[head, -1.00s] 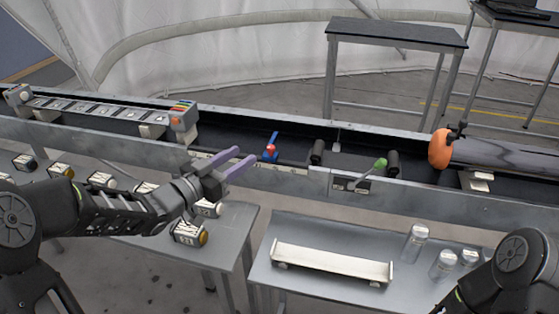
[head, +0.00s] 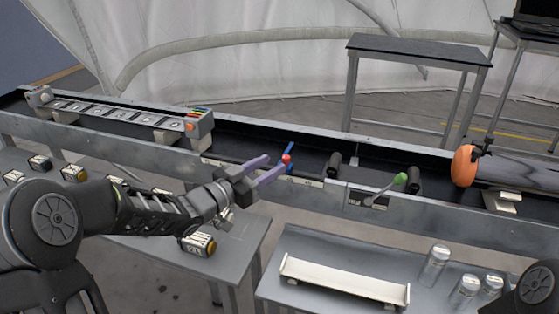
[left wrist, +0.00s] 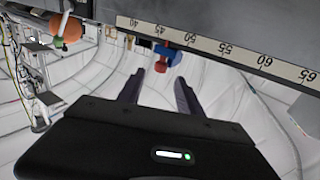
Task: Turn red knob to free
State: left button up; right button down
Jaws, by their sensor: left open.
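The red knob (head: 286,158) sits on a blue piece (head: 290,149) at the front rail of the long trough. In the left wrist view the red knob (left wrist: 190,38) and blue part (left wrist: 167,53) show just beyond the fingertips, by a number scale. My left gripper (head: 268,168) is open, its purple fingers pointing at the knob from the near left side; it also shows in the left wrist view (left wrist: 160,85). Nothing is between the fingers there. I cannot tell whether a finger touches the knob. My right gripper is out of view.
A green-tipped lever (head: 400,179) stands on the trough's front wall (head: 465,208), right of the knob. An orange-ended dark cylinder (head: 464,166) lies farther right. A white tray (head: 345,280) and glass jars (head: 435,265) stand on the lower table. Several small labelled blocks (head: 198,244) are at left.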

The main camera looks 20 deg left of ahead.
aim_at(283, 159)
pick_arm(q)
jog(key=x, duration=0.4)
grip_shut()
dwell(0.4)
